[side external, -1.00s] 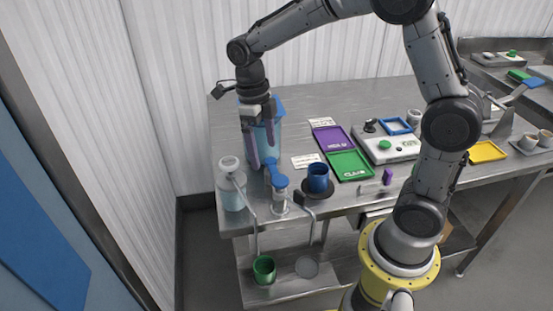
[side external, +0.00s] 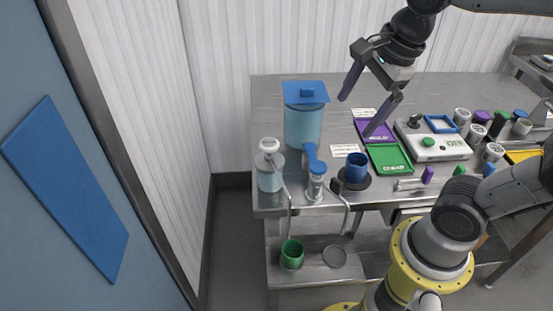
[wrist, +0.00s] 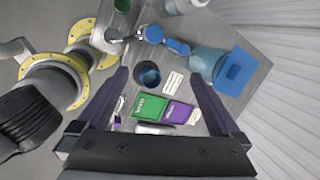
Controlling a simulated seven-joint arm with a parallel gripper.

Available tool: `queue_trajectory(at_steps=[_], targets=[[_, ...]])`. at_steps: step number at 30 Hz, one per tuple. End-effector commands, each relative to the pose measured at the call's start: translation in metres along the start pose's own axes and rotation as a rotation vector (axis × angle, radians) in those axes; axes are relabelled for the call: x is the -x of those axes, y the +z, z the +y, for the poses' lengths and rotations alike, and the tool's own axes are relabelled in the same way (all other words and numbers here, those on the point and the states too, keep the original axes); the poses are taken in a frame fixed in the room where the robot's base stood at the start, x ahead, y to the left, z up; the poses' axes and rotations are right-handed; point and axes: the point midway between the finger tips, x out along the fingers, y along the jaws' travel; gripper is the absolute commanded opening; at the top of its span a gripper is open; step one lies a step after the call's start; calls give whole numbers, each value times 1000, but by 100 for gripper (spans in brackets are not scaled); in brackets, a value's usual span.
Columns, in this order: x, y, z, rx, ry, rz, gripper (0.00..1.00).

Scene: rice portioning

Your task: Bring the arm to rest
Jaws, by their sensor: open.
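My gripper (side external: 357,102) is open and empty, raised above the table (side external: 268,95) near the purple tray (side external: 369,129). Its two purple fingers are spread wide and tilted. In the wrist view my gripper (wrist: 163,90) has nothing between its fingers but the workspace below, with the green tray (wrist: 138,109) and purple tray (wrist: 178,112) in sight. My arm reaches in from the upper right of the side view, and part of it is out of frame.
A lidded blue container (side external: 303,125), a pump bottle (side external: 269,172), a blue-handled dispenser (side external: 314,180) and a blue cup (side external: 356,168) stand at the left. A white device (side external: 433,143) and several small jars (side external: 461,117) are at the right. The back of the table is clear.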

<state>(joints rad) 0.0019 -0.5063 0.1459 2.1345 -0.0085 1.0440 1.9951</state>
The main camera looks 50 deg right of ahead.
Motion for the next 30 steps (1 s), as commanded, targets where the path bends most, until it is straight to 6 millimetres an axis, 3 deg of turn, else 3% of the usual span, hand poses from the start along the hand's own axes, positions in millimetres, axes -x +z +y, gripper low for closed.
queue_trajectory(at_steps=[8, 21, 25, 30], targets=[[9, -15, 37, 644, -111, -15, 100], [-8, -30, 71, 1642, -168, 62, 100], [-10, -29, 71, 1845, -171, 83, 100], [-10, -29, 70, 1974, -173, 99, 100]])
